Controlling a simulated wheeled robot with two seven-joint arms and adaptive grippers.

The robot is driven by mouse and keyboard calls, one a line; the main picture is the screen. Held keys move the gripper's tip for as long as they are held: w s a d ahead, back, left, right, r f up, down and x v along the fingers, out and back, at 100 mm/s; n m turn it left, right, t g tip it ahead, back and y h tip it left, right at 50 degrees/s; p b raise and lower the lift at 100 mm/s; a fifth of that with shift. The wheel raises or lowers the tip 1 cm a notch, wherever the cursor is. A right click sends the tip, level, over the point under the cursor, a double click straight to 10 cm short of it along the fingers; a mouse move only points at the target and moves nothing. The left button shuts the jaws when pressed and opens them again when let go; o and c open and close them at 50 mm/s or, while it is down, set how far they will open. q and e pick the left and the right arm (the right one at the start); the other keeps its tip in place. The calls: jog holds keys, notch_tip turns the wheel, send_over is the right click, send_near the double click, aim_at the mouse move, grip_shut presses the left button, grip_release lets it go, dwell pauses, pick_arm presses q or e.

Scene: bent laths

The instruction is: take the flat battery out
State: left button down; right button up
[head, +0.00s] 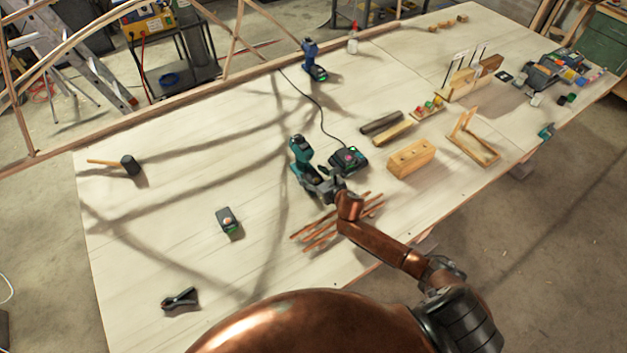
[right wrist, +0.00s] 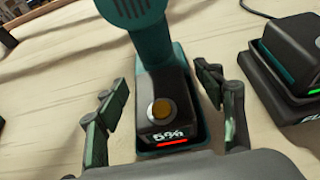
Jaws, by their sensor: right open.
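A teal drill (head: 299,150) stands on the table, and its handle (right wrist: 155,55) shows in the right wrist view. The flat battery (right wrist: 165,118) is seated at the drill's foot, with a round orange button, a "5%" reading and a red bar. My right gripper (right wrist: 163,92) is open, its fingers on either side of the battery and apart from it. In the head view my right gripper (head: 316,186) is beside the drill's base and partly hides it. My left gripper is not in view.
A charger (head: 348,161) with a green-lit battery (right wrist: 288,50) in it stands close to the drill's right. A loose battery (head: 228,220) lies to the left. Thin wooden strips (head: 325,235) lie near my right arm. A wooden block (head: 411,160) is farther right.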

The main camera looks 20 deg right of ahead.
jog(key=c, duration=1.4)
jog(key=shift+r, duration=0.1)
jog(key=shift+c, duration=0.8)
